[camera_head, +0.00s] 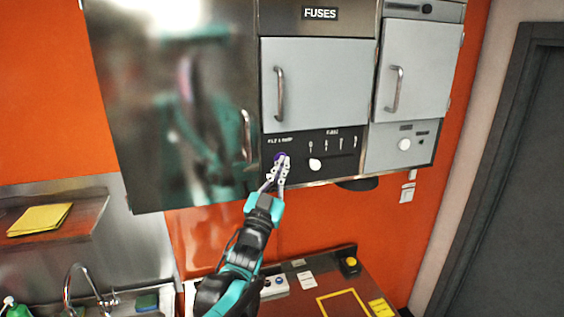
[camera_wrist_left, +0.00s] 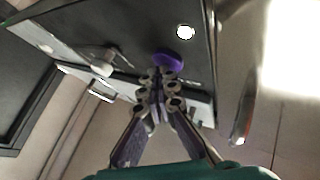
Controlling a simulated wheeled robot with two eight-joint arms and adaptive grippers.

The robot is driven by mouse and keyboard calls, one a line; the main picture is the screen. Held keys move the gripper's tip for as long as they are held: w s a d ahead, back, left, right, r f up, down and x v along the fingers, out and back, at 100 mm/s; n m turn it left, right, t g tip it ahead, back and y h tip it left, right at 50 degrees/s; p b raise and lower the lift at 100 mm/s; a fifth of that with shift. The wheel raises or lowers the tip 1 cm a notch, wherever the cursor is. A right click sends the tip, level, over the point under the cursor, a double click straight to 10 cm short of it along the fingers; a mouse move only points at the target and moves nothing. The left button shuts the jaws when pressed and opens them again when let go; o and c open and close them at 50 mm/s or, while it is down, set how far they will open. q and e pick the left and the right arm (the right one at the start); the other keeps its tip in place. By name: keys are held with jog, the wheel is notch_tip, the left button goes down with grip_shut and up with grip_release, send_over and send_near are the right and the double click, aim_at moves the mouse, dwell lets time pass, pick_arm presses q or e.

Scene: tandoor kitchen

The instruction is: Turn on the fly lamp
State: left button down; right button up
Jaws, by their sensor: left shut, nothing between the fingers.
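The fly lamp control is a purple round knob or button (camera_head: 280,158) under a small label, at the left end of the dark panel below the FUSES cabinet. It also shows in the left wrist view (camera_wrist_left: 167,59), just beyond my fingertips. My left gripper (camera_head: 279,170) is shut and empty, with its fingertips at the purple control, partly covering it in the head view. In the left wrist view the left gripper (camera_wrist_left: 158,80) appears very close to the control; I cannot tell whether it touches. A round white spot (camera_wrist_left: 186,32) shows beside the control. My right gripper is not in view.
A white knob (camera_head: 315,164) and several small switches sit right of the purple control. Grey cabinet doors with handles (camera_head: 279,94) are above. A shiny steel door (camera_head: 150,120) is at left. Below is a counter with a yellow button (camera_head: 351,263) and a tap (camera_head: 82,285).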

pick_arm(q)
jog(key=shift+s, duration=0.1)
jog(key=shift+s+d, duration=0.1)
jog(key=shift+s, duration=0.2)
jog(key=s+d, duration=0.2)
jog(key=s, duration=0.3)
jog(key=shift+s, duration=0.35)
